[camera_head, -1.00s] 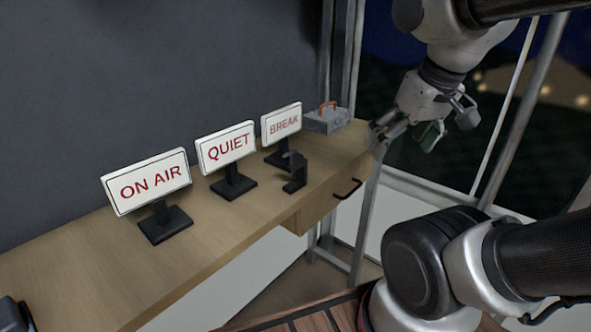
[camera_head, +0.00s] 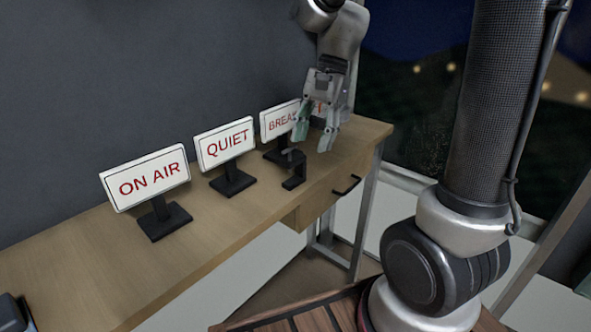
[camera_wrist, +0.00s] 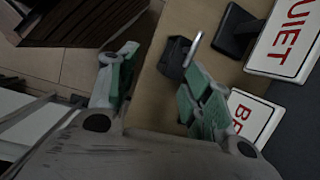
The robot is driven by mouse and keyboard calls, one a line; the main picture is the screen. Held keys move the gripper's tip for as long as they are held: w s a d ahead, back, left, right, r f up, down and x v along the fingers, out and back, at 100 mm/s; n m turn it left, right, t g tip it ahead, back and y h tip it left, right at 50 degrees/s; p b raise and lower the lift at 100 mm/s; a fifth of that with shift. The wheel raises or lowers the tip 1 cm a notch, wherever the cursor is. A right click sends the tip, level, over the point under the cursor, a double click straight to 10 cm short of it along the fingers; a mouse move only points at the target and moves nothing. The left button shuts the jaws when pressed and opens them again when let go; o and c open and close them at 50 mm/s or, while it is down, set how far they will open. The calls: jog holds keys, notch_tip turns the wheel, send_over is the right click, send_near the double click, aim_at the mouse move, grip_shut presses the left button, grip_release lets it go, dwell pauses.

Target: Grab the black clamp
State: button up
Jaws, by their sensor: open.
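The black clamp (camera_head: 294,170) stands on the wooden desk (camera_head: 95,262), in front of the BREAK sign and near the front edge above the drawer. In the wrist view the clamp (camera_wrist: 176,58) is at upper centre, beyond the right-hand finger, which partly overlaps it. My gripper (camera_head: 316,136) is open and empty, with its fingers pointing down. It is above and a little behind and right of the clamp in the head view, apart from it as far as I can tell. In the wrist view its green-padded fingers (camera_wrist: 156,88) are spread wide.
The BREAK sign (camera_head: 279,121) stands just behind the clamp, partly covered by my gripper. The QUIET sign (camera_head: 226,144) and ON AIR sign (camera_head: 146,178) stand to the left. A drawer handle (camera_head: 347,186) juts from the desk front. The desk's right end is fairly clear.

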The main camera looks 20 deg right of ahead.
aim_at(294, 180)
jog(key=shift+w+a+f+m+g, duration=0.4)
jog(key=shift+w+a+f+m, duration=0.3)
jog(key=shift+w+a+f, duration=0.3)
jog(key=shift+a+f, duration=0.15)
jog(key=shift+f, duration=0.05)
jog(key=x, duration=0.7)
jog(key=shift+f, duration=0.15)
jog(key=shift+d, duration=0.1)
grip_shut()
